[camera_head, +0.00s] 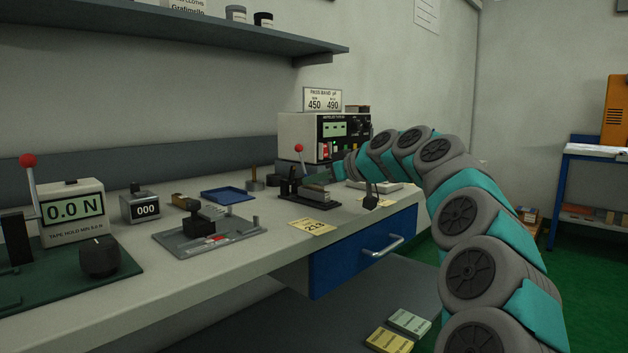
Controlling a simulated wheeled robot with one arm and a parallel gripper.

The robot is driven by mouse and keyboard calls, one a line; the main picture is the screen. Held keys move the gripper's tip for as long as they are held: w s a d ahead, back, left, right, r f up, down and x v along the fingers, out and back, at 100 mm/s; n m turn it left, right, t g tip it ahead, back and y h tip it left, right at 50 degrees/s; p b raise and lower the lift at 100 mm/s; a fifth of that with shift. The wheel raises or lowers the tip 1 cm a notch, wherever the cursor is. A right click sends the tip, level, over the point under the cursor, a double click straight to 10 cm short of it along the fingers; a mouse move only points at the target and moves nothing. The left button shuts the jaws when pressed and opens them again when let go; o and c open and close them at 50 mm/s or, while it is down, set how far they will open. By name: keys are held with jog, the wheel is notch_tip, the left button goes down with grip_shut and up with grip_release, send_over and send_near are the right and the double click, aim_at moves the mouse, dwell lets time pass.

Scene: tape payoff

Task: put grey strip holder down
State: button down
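My arm reaches in from the right, and my gripper (338,171) is low over the back part of the bench, beside a dark lever device (297,188) with a red knob. The gripper is small and partly merged with the things around it, so its fingers cannot be made out. A small grey block (315,196) sits at the front of the lever device, just below and left of the gripper. It may be the grey strip holder, but I cannot tell. Whether the gripper touches or holds anything is not clear.
The bench (270,262) also carries a grey fixture plate (208,240), a blue tray (227,195), a counter reading 000 (140,206) and a force meter (73,212). A yellow card (312,227) lies near the front edge. A meter box (300,130) stands behind. The blue drawer (340,268) is below.

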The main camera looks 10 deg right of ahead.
jog(key=shift+f, duration=0.2)
jog(key=c, duration=1)
grip_release()
jog(key=shift+c, duration=0.2)
jog(key=shift+r, duration=0.2)
jog(key=shift+s+r, duration=0.1)
jog(key=shift+r, duration=0.05)
jog(key=b+v, duration=0.1)
jog(key=v, duration=1)
jog(key=shift+s+d+r, duration=0.1)
jog(key=shift+s+d, duration=0.2)
